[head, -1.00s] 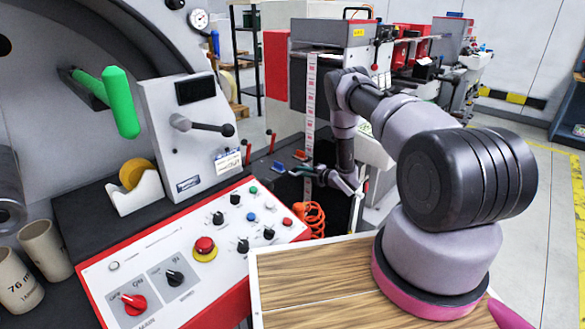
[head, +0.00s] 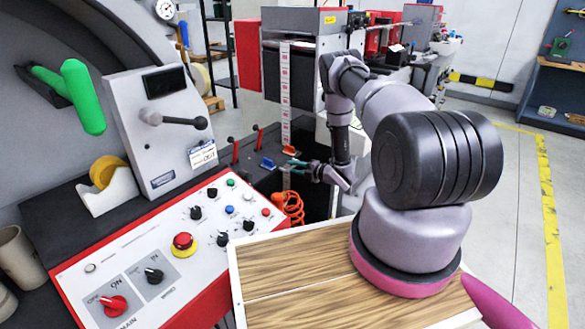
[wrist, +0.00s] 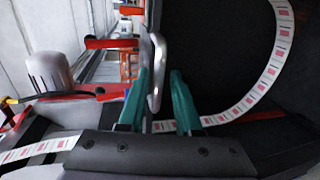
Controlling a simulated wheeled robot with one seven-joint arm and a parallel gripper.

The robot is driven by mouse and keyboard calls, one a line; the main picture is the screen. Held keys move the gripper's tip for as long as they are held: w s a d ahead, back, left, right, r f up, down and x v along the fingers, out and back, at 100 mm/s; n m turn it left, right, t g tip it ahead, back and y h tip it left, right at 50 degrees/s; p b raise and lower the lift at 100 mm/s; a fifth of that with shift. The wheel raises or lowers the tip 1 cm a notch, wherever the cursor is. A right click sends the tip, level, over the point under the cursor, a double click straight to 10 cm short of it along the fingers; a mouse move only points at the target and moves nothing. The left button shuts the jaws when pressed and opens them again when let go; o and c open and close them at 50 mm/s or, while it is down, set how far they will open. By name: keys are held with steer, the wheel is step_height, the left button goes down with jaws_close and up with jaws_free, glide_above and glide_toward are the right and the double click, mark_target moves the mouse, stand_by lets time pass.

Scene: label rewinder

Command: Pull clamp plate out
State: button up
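In the wrist view a curved silver handle (wrist: 157,75) stands on the edge of a thin grey plate, which looks like the clamp plate (wrist: 147,45). My gripper (wrist: 160,90) has two teal fingers set apart. The lower part of the handle shows between the fingers, closer to the left one; I cannot tell whether they touch. In the head view my gripper (head: 292,166) points left, low in front of the machine's label strip. The clamp plate cannot be made out there.
The printed label strip (wrist: 262,82) curves past on the right in the wrist view. In the head view, a blue lever (head: 267,162) and an orange coiled hose (head: 292,206) are close to my gripper. The control panel (head: 150,255) is at front left.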

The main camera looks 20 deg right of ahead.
stand_by(0.3)
steer(key=v, duration=1)
steer(key=shift+s+d, duration=0.15)
steer(key=shift+s, duration=0.15)
steer(key=shift+r, duration=0.1)
